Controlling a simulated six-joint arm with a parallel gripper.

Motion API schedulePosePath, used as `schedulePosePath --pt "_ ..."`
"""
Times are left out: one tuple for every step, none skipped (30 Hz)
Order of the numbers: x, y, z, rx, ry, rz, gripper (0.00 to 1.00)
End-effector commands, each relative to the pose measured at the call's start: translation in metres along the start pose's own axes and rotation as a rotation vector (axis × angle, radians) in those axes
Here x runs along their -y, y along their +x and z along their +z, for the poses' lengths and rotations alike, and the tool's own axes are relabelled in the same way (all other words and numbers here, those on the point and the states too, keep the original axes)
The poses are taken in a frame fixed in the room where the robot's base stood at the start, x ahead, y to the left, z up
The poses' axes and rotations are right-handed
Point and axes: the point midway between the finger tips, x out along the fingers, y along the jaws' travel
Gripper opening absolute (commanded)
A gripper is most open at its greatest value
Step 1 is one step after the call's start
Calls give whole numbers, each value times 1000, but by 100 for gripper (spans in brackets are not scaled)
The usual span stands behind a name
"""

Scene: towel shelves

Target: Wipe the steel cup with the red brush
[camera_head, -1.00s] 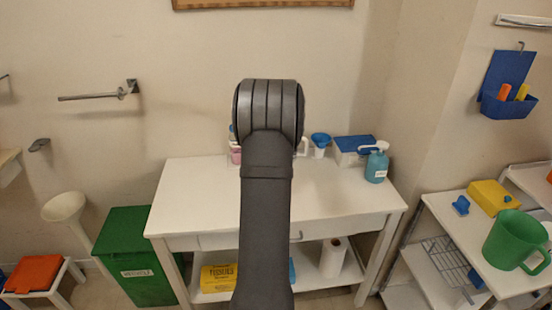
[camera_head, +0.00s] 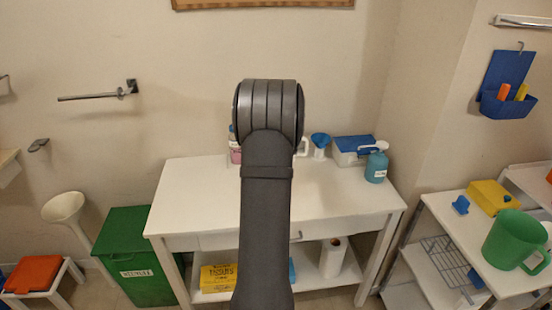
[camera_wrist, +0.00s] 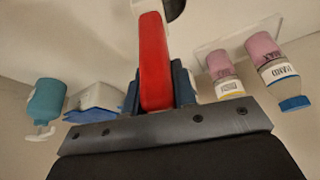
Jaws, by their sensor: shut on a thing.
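The red brush (camera_wrist: 154,65) shows in the wrist view as a red handle with a whitish part at its upper end. My gripper (camera_wrist: 158,88) is shut on this red handle, with a dark blue finger on each side. The handle points away from the gripper, toward the top of the picture. A dark and white shape at the top edge is cut off, and I cannot tell what it is. In the head view my arm hides the gripper and the brush. I cannot make out the steel cup in either view.
A white table (camera_head: 335,200) carries a teal pump bottle (camera_head: 376,167), a blue-lidded box (camera_head: 352,152), a blue funnel (camera_head: 320,141) and a pink bottle (camera_head: 235,154). Its front top is clear. A green bin (camera_head: 128,255) stands left; a shelf with a green mug (camera_head: 512,240) stands right.

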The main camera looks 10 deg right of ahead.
Motion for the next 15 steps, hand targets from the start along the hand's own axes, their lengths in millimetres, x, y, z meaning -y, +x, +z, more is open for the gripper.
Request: schedulePosePath --pt "-6 1 -1 1 2 1 2" --pt "-5 -2 -3 -1 1 0 2" --pt "-4 -4 -3 -1 1 0 2" --pt "-4 -14 -8 -6 1 -1 2" --pt "-4 -21 -11 -6 1 -1 2" --pt "-4 -21 -10 -2 1 0 2" --pt "-4 -23 -11 -2 1 0 2" --pt "-4 -26 -12 -2 1 0 2" --pt "-4 -29 -13 -1 1 0 2" --pt "-4 -32 -14 -2 1 0 2" --pt "-4 -35 -16 -3 1 -1 2" --pt "-4 -38 -18 -4 1 -1 2" --pt "-4 -41 -19 -4 1 -1 2" --pt "-4 -43 -19 -3 1 -1 2" --pt "-4 -46 -21 -2 1 -1 2"
